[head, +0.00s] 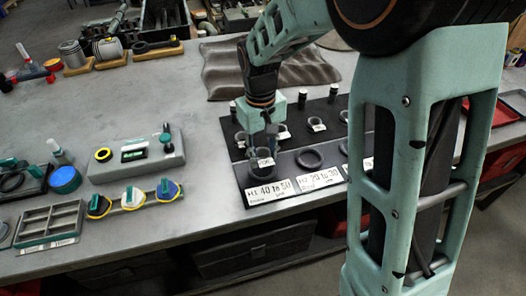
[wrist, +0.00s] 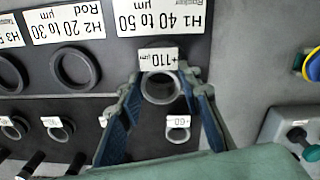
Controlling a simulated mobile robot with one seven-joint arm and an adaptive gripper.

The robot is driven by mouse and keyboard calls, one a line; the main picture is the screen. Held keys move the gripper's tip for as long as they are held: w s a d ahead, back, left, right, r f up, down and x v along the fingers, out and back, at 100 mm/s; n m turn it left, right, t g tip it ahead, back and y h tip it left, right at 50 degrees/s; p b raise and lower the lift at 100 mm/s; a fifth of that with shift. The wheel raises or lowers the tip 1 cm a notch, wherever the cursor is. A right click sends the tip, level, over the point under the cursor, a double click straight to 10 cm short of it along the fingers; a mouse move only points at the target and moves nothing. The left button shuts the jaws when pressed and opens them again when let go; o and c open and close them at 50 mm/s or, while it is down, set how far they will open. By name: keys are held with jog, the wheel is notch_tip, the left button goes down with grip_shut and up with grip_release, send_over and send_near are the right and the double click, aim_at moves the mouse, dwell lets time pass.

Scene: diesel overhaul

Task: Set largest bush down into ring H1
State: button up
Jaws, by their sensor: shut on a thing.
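My gripper (wrist: 162,80) is shut on a grey bush (wrist: 163,101) tagged "+110", with one blue finger on each side of it. In the head view my gripper (head: 263,150) is over the near left corner of the black board, just behind the H1 label (head: 268,190). The H1 label also shows in the wrist view (wrist: 160,17).
Ring H2 (wrist: 75,66) lies empty beside H1. Smaller tagged bushes, one marked "+60" (wrist: 178,122), stand in the row behind. A gauge box (head: 137,155) and coloured knobs (head: 132,198) stand to the left. A crumpled cloth (head: 225,70) lies behind the board.

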aim_at(264, 173)
jog(key=shift+f+b, duration=1.2)
jog(key=shift+f, duration=0.7)
jog(key=shift+s+f, duration=0.15)
jog(key=shift+f, duration=0.15)
jog(key=shift+s+d+f+b, duration=0.1)
jog(key=shift+s+f+b, duration=0.15)
jog(key=shift+b, duration=0.1)
jog(key=o, duration=0.9)
jog(key=shift+w, duration=0.1)
jog(key=shift+c, duration=0.2)
jog(key=o, duration=0.4)
jog(key=shift+w+f, duration=0.15)
jog(key=shift+w, duration=0.05)
jog(key=shift+r, duration=0.25)
